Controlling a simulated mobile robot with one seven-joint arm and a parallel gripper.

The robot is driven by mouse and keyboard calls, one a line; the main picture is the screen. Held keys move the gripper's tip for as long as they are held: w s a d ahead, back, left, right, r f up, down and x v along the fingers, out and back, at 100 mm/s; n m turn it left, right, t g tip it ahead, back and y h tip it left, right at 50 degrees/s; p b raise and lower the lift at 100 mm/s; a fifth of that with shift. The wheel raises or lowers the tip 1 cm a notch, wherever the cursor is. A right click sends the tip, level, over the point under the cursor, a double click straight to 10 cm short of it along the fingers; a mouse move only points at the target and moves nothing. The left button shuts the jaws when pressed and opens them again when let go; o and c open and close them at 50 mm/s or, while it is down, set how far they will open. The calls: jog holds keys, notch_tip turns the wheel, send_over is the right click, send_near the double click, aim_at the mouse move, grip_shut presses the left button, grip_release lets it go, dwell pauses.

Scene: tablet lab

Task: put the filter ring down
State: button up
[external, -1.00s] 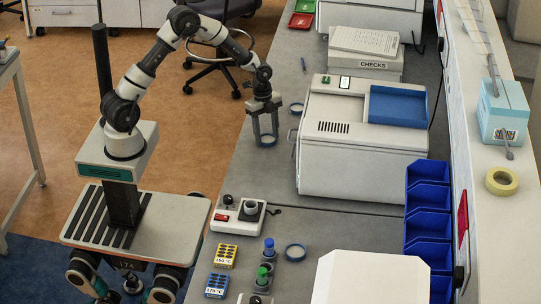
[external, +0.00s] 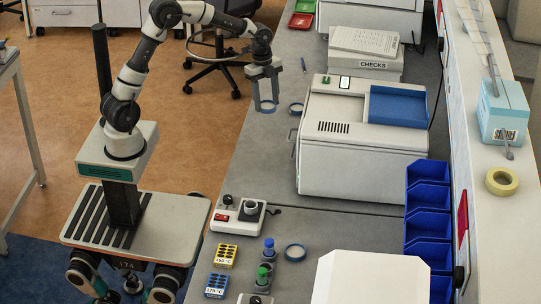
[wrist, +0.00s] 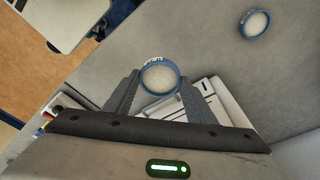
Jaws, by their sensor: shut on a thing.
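My gripper (external: 265,104) is shut on a blue-rimmed filter ring (external: 266,107) with a pale mesh centre. It holds the ring in the air above the grey bench, left of the white machine. In the wrist view the held ring (wrist: 160,77) sits between the two fingertips, with a small printed label on its rim. A similar blue ring (external: 296,108) lies on the bench beside the machine, and another ring (external: 296,252) lies near the front. The wrist view shows one loose ring (wrist: 255,23); I cannot tell which.
The white machine (external: 345,165) with a blue top panel stands right of my gripper. A small device with a black knob (external: 238,214), yellow and blue blocks (external: 225,256) and colour-capped vials (external: 269,247) stand at the front. Blue bins (external: 428,200) line the right. Bare bench lies below the gripper.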

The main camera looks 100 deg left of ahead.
notch_tip(320, 180, up, 14)
jog(key=b, duration=0.5)
send_over(285, 226)
notch_tip(285, 226, down, 23)
jog(key=shift+s+a+r, duration=0.1)
jog(key=shift+r, duration=0.1)
jog(key=shift+f, duration=2.95)
jog(key=shift+f, duration=0.1)
jog(key=o, duration=1)
